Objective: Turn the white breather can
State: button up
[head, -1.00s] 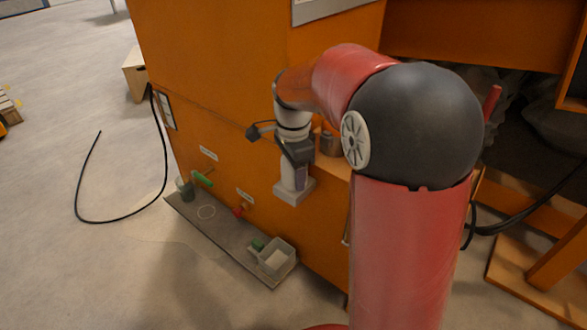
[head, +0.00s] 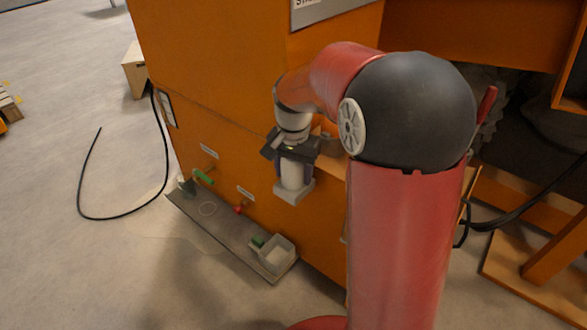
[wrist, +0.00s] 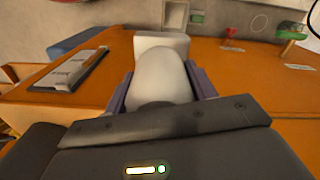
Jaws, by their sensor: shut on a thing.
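The white breather can (head: 292,177) stands upright on a pale square base (head: 294,194) at the side of the orange cabinet. In the wrist view the can (wrist: 162,75) fills the space between the purple-padded fingers, with the pale block beyond it. My gripper (head: 293,170) comes from above and is shut on the can, one finger on each side. The can's top is hidden by the gripper body.
A green-handled valve (head: 203,177) and a red one (head: 238,209) stick out of the orange cabinet (head: 215,80). A black hose (head: 165,150) loops on the floor at left.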

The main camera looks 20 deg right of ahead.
jog(key=shift+n, duration=0.3)
dwell(0.4)
jog(key=o, duration=0.7)
notch_tip(320, 180, up, 8)
jog(key=shift+f+p, duration=0.25)
jog(key=shift+p, duration=0.15)
jog(key=shift+r, duration=0.2)
